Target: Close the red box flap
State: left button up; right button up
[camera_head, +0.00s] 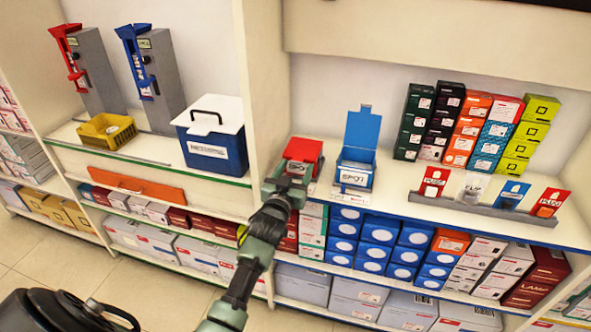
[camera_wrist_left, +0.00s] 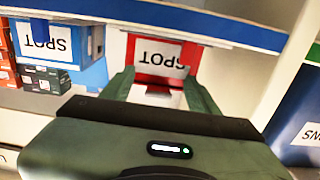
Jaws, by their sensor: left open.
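The red box (camera_head: 303,152) sits on the shelf beside the vertical divider, left of the blue box. Its red flap looks lowered over the top in the head view; I cannot tell if it is fully flush. In the left wrist view, which is upside down, its red front (camera_wrist_left: 150,55) carries a white SPOT label. My left gripper (camera_head: 287,182) is open and empty, just in front of the red box. Its two fingers (camera_wrist_left: 160,88) frame the box front; contact is unclear. My right gripper is not in view.
A blue box (camera_head: 355,172) with its flap upright stands right of the red box. A blue-and-white cooler (camera_head: 212,140) is beyond the divider (camera_head: 266,80) at left. Coloured boxes and a card rack (camera_head: 485,208) stand farther right. Bare shelf lies between.

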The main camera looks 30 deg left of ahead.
pick_arm(q)
jog(key=v, duration=0.7)
jog(key=shift+s, duration=0.35)
jog(key=s+d+f+m+g+h+p, duration=0.1)
jog(key=s+d+f+g, duration=0.25)
jog(key=f, duration=0.85)
jog(key=s+d+f+m+g+h, duration=0.15)
jog(key=s+f, duration=0.35)
jog(key=f, duration=0.6)
jog(key=s+d+f+m+g+h+p, duration=0.1)
jog(key=s+d+f+g, duration=0.3)
jog(key=f, duration=0.8)
jog(key=s+f+g, duration=0.2)
jog(key=s+f, duration=0.4)
jog(key=s, duration=0.7)
jog(key=s+d+f+m+g, duration=0.1)
jog(key=s+f+g, duration=0.2)
jog(key=s, duration=0.9)
jog(key=s+f+g+p, duration=0.1)
jog(key=s+f+g, duration=0.1)
jog(key=s+f, duration=0.7)
jog(key=s+h, duration=0.1)
jog(key=s, duration=0.3)
jog(key=shift+s+d+m, duration=0.25)
jog(key=shift+s+m, duration=0.05)
jog(key=shift+m, duration=0.05)
